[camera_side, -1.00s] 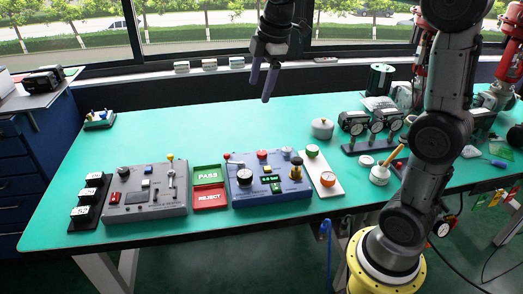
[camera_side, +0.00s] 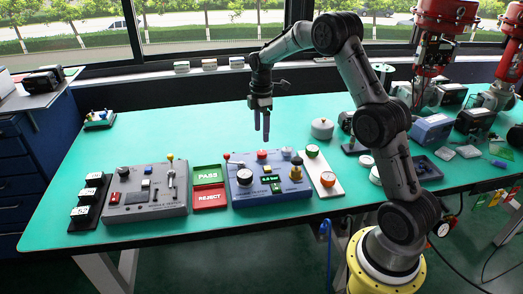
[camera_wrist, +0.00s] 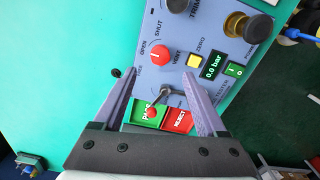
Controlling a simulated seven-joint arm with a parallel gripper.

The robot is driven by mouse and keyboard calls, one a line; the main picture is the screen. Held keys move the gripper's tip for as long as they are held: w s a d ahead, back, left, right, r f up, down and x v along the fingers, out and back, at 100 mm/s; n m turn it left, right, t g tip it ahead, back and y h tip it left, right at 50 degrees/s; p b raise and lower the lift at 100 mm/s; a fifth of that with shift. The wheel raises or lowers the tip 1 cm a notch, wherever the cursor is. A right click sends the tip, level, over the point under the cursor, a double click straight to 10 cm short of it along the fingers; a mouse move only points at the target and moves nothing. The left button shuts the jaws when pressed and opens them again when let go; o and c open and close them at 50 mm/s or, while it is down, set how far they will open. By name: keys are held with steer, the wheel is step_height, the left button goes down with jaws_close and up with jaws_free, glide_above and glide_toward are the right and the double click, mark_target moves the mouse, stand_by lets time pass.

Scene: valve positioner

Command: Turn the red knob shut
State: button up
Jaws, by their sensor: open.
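The red knob (camera_side: 262,155) sits at the back edge of the blue-grey tester panel (camera_side: 285,193). In the wrist view the knob (camera_wrist: 161,56) is round with a short white mark, beside the printed words OPEN and SHUT. I cannot tell exactly which word the mark points to. My gripper (camera_side: 262,134) hangs fingers-down just above the red knob in the side view, apparently apart from it. In the wrist view my gripper (camera_wrist: 158,75) is open and empty, its two purple-grey fingers spread with the knob near the gap between their tips.
A toggle lever with a red tip (camera_wrist: 151,112) stands between the fingers in the wrist view. Green PASS and red REJECT trays (camera_side: 209,199) lie left of the panel. A display (camera_wrist: 212,68) reads 0.0 bar.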

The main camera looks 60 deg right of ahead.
mark_target(262, 152)
step_height(262, 152, down, 9)
steer(key=shift+r, duration=0.2)
steer(key=shift+c, duration=0.2)
jaws_close()
